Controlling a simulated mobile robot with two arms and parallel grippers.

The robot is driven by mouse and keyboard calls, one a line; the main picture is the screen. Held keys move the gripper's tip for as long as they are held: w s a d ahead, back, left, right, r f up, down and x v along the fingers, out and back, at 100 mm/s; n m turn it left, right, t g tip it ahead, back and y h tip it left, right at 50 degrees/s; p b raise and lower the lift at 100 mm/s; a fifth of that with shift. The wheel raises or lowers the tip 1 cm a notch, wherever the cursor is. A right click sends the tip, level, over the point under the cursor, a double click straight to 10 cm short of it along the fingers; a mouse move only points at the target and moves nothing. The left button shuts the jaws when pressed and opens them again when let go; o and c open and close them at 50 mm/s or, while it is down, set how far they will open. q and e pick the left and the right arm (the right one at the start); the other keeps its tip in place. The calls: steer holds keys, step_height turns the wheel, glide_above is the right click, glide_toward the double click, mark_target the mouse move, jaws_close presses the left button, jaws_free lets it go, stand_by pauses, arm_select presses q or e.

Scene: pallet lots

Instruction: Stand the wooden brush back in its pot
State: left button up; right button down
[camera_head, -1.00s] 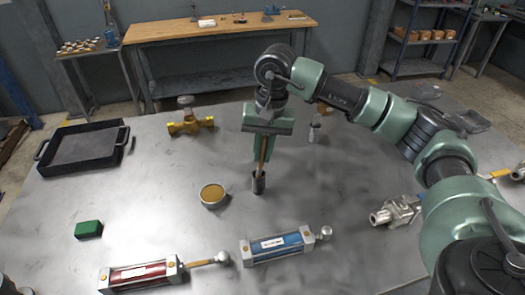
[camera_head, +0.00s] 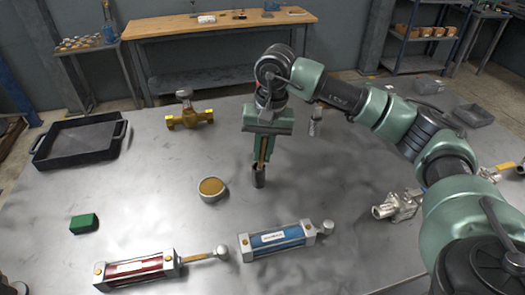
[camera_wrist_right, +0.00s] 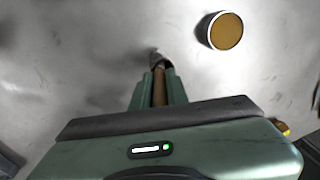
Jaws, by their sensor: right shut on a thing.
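The wooden brush (camera_head: 263,150) is a thin brown handle gripped upright between the fingers of my right gripper (camera_head: 263,157). My left gripper is not in view.
A round tin with a tan top (camera_head: 211,189) stands left of the pot. A blue cylinder (camera_head: 277,240) and a red cylinder (camera_head: 138,269) lie in front. A brass valve (camera_head: 189,119), black tray (camera_head: 80,144), green block (camera_head: 84,223) and steel valve (camera_head: 397,206) lie around.

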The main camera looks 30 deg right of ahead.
steer(key=c, duration=0.8)
jaws_free()
steer(key=shift+c, duration=0.2)
steer(key=shift+r, duration=0.1)
steer(key=shift+r+p, duration=3.3)
steer(key=shift+r, duration=2.15)
steer(key=shift+r, duration=0.1)
